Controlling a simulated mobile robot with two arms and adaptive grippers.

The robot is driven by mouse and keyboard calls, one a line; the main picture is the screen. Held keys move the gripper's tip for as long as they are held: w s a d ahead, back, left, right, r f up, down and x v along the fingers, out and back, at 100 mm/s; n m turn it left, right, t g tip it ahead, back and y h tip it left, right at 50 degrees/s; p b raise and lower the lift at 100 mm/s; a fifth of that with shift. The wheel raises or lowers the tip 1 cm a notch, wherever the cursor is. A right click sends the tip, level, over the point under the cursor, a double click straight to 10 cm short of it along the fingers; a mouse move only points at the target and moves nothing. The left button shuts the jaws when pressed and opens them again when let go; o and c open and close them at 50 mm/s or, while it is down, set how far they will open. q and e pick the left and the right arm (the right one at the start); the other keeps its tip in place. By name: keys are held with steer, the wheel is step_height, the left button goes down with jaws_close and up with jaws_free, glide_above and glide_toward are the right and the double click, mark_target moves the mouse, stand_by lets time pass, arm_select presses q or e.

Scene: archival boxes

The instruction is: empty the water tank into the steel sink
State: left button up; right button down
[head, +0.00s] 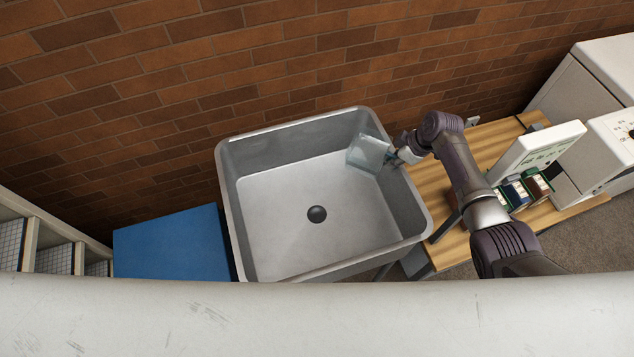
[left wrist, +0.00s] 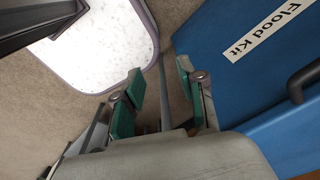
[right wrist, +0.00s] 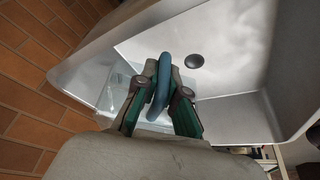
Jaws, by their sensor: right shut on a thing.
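The steel sink (head: 300,262) stands in the middle of the head view, with a dark round drain (head: 317,214) in its floor. The water tank (head: 368,152) is a clear, pale box held tilted at the sink's back right corner, inside the rim. My right gripper (head: 395,159) is at the sink's right rim. In the right wrist view, it is shut on the tank's blue loop handle (right wrist: 160,88), with the clear tank body (right wrist: 118,98) partly hidden behind the fingers. I cannot tell how much water it holds. My left gripper (left wrist: 162,82) is open and empty, above the floor.
A blue box (head: 170,245) stands left of the sink; a blue "Flood Kit" box (left wrist: 235,85) shows in the left wrist view. A wooden table (head: 433,190) at right bears a white panel (head: 538,150) and small boxes. A brick wall runs behind.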

mark_target(375, 168)
steer(key=shift+s+a+r+n+t+h+p, duration=0.1)
steer(key=shift+s+a+n+t+h+p, duration=0.05)
steer(key=shift+s+a+t+h+p, duration=0.4)
steer(key=shift+s+a+r+n+t+h+p, duration=0.1)
steer(key=shift+s+a+t+h+p, duration=0.2)
steer(key=shift+a+t+h+p, duration=0.4)
steer(key=shift+s+a+r+n+t+h+p, duration=0.2)
steer(key=shift+s+a+h+p, duration=0.25)
steer(key=shift+a+h, duration=0.3)
arm_select(q)
steer(key=shift+w+r, duration=0.25)
steer(key=shift+r, duration=0.65)
steer(key=shift+w+r, duration=0.2)
steer(key=shift+r, duration=0.65)
arm_select(e)
steer(key=shift+s+a+r+t+h, duration=0.55)
steer(key=shift+a+r+h, duration=0.15)
steer(key=shift+a, duration=0.1)
steer(key=shift+a, duration=0.1)
steer(key=shift+s+a+r+n+t+h, duration=0.1)
steer(key=shift+s+a+r+t+h, duration=0.15)
steer(key=shift+r+h, duration=0.25)
steer(key=shift+s+a+r+n+t+h, duration=0.15)
steer(key=shift+a+r+t+h, duration=0.2)
steer(key=shift+r, duration=0.1)
steer(key=shift+s+a+r+n+t+h, duration=0.1)
steer(key=shift+s+a+r+t+h, duration=0.15)
steer(key=shift+r+h, duration=0.25)
